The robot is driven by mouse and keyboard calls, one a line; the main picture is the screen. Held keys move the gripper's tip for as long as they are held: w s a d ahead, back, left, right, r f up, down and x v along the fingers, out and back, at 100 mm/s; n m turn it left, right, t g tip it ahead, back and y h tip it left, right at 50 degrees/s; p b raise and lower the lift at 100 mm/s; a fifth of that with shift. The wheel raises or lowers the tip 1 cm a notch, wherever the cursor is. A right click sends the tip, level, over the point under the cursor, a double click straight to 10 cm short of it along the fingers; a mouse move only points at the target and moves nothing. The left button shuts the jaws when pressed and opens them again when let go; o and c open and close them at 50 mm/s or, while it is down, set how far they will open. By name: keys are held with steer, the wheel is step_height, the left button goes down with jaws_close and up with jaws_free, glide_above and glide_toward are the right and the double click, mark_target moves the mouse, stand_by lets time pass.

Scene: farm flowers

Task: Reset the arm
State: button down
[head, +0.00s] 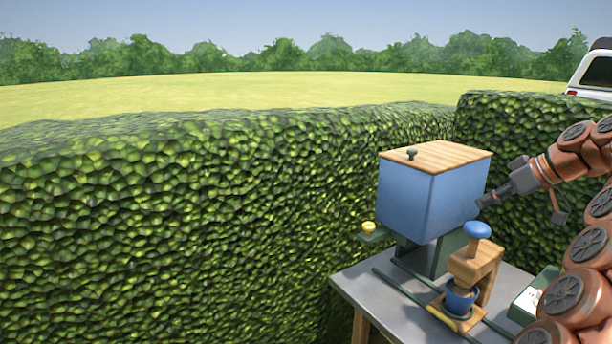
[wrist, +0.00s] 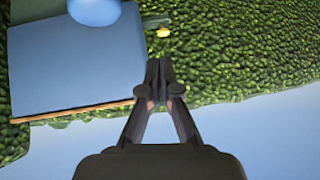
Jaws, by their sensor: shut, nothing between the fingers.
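My gripper (head: 484,201) is at the right of the head view, at the end of my copper-coloured arm. It points left and slightly down, in front of the right side of a blue box with a wooden lid (head: 436,157). In the wrist view my gripper (wrist: 159,68) has its two dark fingers together, with nothing between them. The blue box (wrist: 75,70) fills the left of that view. I cannot tell whether the fingertips touch the box. A blue round knob (head: 477,230) on a wooden stand (head: 474,265) is below my gripper; a blue round shape (wrist: 94,10) tops the wrist view.
The grey table (head: 365,292) carries the box, green rails (head: 408,278), a small blue pot (head: 460,297) and a pale green box (head: 530,298). A yellow knob (head: 368,227) sticks out left of the box. A hedge (head: 180,220) stands close behind the table.

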steer(key=s+a+f+g, duration=0.15)
steer(key=s+a, duration=0.25)
steer(key=a, duration=0.4)
steer(key=s+a+f+m+g, duration=0.1)
steer(key=s+a+g, duration=0.1)
steer(key=s+a, duration=0.45)
steer(key=s+a+f+g, duration=0.2)
steer(key=s+a, duration=0.1)
steer(key=a, duration=0.7)
steer(key=s+f+m+g+h, duration=0.1)
steer(key=s+f+h, duration=0.1)
steer(key=s+f, duration=0.3)
steer(key=s+f+m+g+h, duration=0.1)
steer(key=s+f, duration=0.5)
steer(key=s, duration=0.8)
steer(key=s+f+m+g+h, duration=0.1)
steer(key=s+f+m+h, duration=0.2)
steer(key=s+f, duration=0.3)
steer(key=s, duration=0.3)
steer(key=shift+s, duration=0.3)
steer(key=shift+f, duration=0.1)
